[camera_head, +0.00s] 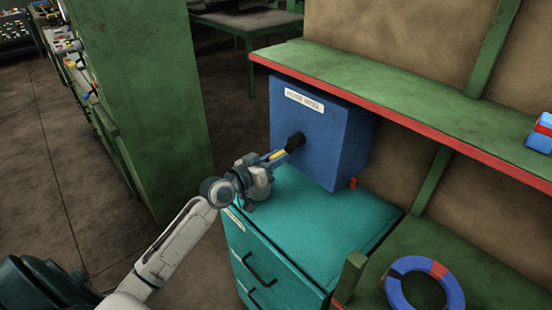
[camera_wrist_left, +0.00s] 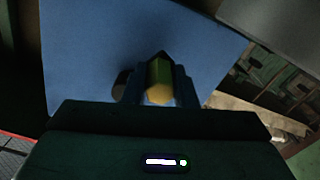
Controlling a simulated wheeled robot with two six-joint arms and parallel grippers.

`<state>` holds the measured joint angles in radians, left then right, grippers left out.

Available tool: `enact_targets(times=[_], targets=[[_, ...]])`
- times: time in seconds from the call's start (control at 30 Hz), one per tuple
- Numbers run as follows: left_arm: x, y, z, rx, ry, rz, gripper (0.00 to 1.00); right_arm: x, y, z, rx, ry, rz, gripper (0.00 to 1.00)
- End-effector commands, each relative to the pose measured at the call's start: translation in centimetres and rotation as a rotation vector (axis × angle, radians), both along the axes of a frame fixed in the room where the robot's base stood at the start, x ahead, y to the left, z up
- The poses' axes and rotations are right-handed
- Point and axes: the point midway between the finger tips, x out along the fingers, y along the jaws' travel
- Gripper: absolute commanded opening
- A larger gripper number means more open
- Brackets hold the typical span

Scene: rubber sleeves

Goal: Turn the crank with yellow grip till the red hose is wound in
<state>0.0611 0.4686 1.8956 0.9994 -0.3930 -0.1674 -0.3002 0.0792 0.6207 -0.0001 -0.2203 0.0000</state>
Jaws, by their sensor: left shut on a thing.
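In the left wrist view the yellow grip (camera_wrist_left: 158,82) lies between the two fingers, against the blue face. A short red hose end (camera_head: 353,183) shows below the box's lower right edge. My right gripper is not in view.
The teal cabinet (camera_head: 320,230) with dark handles stands below the box. A red-edged green shelf (camera_head: 420,105) runs above it. A blue and red ring (camera_head: 395,293) lies on the lower green shelf at the right. A green panel (camera_head: 150,100) stands at the left.

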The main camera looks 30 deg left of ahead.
Motion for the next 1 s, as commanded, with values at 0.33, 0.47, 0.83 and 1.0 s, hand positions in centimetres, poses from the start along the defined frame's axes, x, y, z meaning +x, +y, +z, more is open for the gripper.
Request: enact_targets(times=[0.33,0.47,0.83,1.0], targets=[[0.1,0.3,-0.1,0.066,-0.024,-0.001,0.00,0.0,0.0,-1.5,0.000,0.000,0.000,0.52],[0.2,0.7,0.0,0.141,-0.051,-0.001,0.00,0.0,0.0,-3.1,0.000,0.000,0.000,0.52],[0.7,2.0,1.3,0.455,-0.161,0.000,0.00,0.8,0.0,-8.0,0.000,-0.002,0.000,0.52],[0.8,2.4,2.2,0.592,-0.209,0.001,0.00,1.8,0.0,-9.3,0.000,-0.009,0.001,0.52]])
